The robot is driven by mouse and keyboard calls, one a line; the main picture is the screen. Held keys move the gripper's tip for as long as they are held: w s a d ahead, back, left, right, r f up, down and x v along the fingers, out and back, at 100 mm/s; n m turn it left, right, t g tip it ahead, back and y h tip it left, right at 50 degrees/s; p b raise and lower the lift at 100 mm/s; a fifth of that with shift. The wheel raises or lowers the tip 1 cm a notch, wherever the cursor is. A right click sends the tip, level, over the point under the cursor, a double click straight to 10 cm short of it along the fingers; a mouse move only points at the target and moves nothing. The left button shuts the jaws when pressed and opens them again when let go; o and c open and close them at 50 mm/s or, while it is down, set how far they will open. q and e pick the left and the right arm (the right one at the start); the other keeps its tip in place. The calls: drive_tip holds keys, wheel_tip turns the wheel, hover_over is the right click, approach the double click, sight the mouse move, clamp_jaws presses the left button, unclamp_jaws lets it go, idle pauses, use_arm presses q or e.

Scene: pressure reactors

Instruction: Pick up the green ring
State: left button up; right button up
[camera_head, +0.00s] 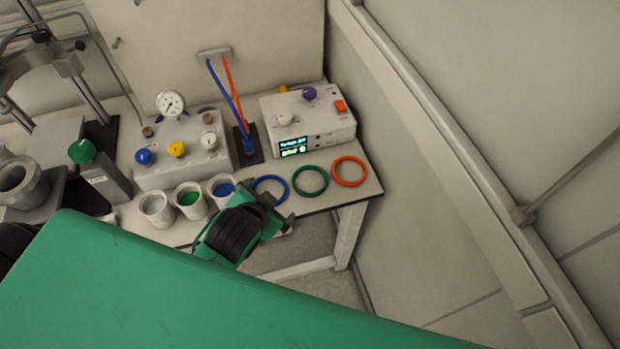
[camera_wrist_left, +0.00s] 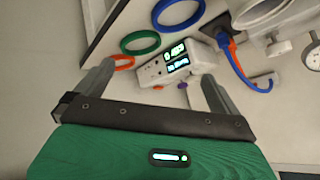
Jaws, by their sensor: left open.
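The green ring (camera_head: 311,197) lies flat on the white bench top near its front edge, between a blue ring (camera_head: 286,184) and an orange ring (camera_head: 350,185). My left gripper (camera_head: 277,210) is open and empty, at the bench's front edge, left of and nearer than the green ring. It overlaps the lower part of the blue ring in the head view. In the left wrist view the green ring (camera_wrist_left: 141,54) is beyond the open fingers (camera_wrist_left: 157,70), nearer the left one. The orange ring (camera_wrist_left: 124,62) is partly hidden there. My right gripper is not in view.
A white control box (camera_head: 310,120) with a lit display stands just behind the rings. Three cups (camera_head: 156,209) stand left of the blue ring. A valve unit with a gauge (camera_head: 171,103) is behind them. The bench's right end is close to the orange ring.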

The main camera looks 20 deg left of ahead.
use_arm(q)
drive_tip(key=w+d+r+m+t+h, duration=0.45)
drive_tip(key=w+d+r+m, duration=0.2)
drive_tip(key=r, duration=0.25)
drive_tip(key=w+d+r+m+t+h, duration=0.3)
drive_tip(key=w+d+r+m+t, duration=0.3)
drive_tip(key=r, duration=0.3)
drive_tip(key=s+d+r+m+g+h, duration=0.1)
drive_tip(key=s+d+m+g+h, duration=0.2)
drive_tip(key=d+m+g+h, duration=0.75)
drive_tip(key=s+d+r+m+g+h, duration=0.1)
drive_tip(key=s+d+m+g+h, duration=0.3)
drive_tip(key=m, duration=1.4)
drive_tip(key=m+g+y+p, duration=0.3)
drive_tip(key=m+g+y, duration=0.2)
drive_tip(key=m+y, duration=1.3)
hover_over(312, 184)
wheel_tip(312, 184, down, 26)
drive_tip(key=n+y, duration=0.3)
drive_tip(key=shift+s+a+r+n+y, duration=0.15)
drive_tip(key=shift+r+n+y, duration=0.15)
drive_tip(key=shift+n, duration=0.1)
drive_tip(key=f+p, duration=0.2)
drive_tip(key=f, duration=0.3)
drive_tip(key=shift+d, duration=0.2)
drive_tip(key=shift+f, duration=0.4)
